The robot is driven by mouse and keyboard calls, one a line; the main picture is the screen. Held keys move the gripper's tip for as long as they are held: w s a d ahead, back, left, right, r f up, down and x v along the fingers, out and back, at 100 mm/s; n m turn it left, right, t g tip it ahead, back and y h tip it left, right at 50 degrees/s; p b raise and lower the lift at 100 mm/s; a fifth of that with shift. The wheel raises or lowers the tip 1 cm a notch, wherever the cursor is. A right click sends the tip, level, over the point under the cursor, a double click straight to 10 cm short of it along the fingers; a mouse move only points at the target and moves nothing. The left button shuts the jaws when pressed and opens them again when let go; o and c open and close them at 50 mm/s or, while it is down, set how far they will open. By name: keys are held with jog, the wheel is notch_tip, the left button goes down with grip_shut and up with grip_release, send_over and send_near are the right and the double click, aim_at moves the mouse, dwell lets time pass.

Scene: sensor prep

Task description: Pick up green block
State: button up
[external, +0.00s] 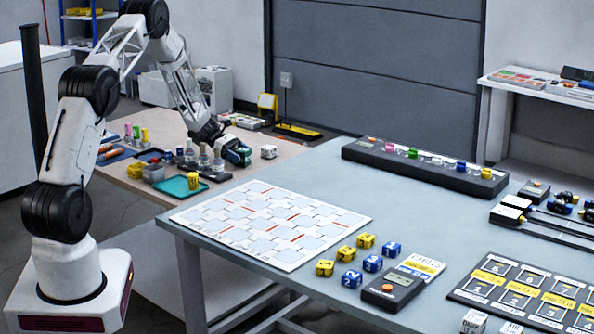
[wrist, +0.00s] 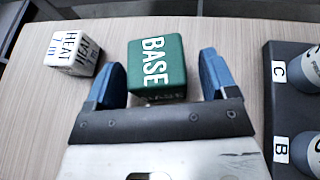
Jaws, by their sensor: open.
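A green block (wrist: 157,63) marked "BASE" sits on the wooden table in the wrist view. My gripper (wrist: 162,80) is open, with one blue fingertip on each side of the block. I cannot tell whether either finger touches it. In the external view my gripper (external: 237,153) is low over the wooden side table, and the green block is hard to make out there.
A white block (wrist: 72,55) marked "HEAT" stands left of my gripper; it also shows in the external view (external: 268,152). A dark rack (wrist: 283,115) with labelled bottles is close on the right. A teal tray (external: 181,187) lies nearby.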

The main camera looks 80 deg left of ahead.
jog(key=shift+w+d+f, duration=0.2)
jog(key=shift+w+d, duration=0.1)
jog(key=shift+w, duration=0.1)
jog(key=c, duration=1)
